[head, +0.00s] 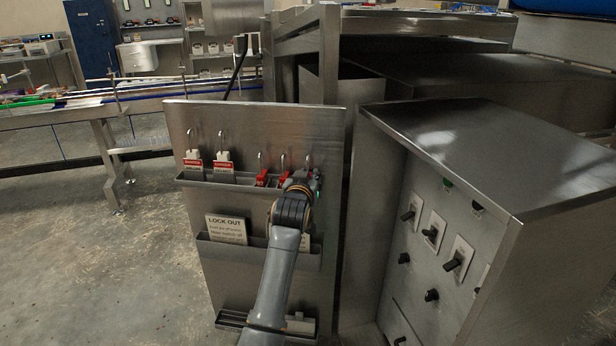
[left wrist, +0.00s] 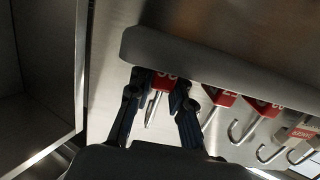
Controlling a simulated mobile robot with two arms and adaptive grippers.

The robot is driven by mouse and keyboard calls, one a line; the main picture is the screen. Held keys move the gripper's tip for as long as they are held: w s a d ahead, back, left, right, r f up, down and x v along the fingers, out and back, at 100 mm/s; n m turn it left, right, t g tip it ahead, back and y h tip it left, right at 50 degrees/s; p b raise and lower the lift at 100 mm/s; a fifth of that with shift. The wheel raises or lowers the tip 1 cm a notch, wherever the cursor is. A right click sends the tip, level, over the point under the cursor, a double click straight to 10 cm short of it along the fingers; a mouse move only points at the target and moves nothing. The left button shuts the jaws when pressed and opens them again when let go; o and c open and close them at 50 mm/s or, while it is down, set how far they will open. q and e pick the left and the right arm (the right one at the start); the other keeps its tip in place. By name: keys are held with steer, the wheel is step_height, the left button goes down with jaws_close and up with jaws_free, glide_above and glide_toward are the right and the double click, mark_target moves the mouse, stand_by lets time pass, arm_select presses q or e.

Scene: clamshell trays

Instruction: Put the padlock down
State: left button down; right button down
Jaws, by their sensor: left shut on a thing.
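My left gripper (head: 300,184) is at the right end of the board's upper tray (head: 240,186). In the left wrist view its two fingers (left wrist: 160,82) are shut on a red padlock (left wrist: 163,79), one on each side of its body. That padlock's metal shackle points the same way as those of its neighbours, upward in the head view. Part of its body is hidden by the tray's lip in the wrist view, and I cannot tell whether it touches the tray floor. Two other red padlocks (head: 262,178) (head: 283,177) stand beside it in the tray. My right gripper is not in view.
A lower pocket holds a lockout sign (head: 226,229). A steel cabinet with black switches (head: 432,234) stands close on the right. Open floor (head: 90,260) lies left.

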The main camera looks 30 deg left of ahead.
arm_select(q)
steer(key=c, duration=1.2)
jaws_free()
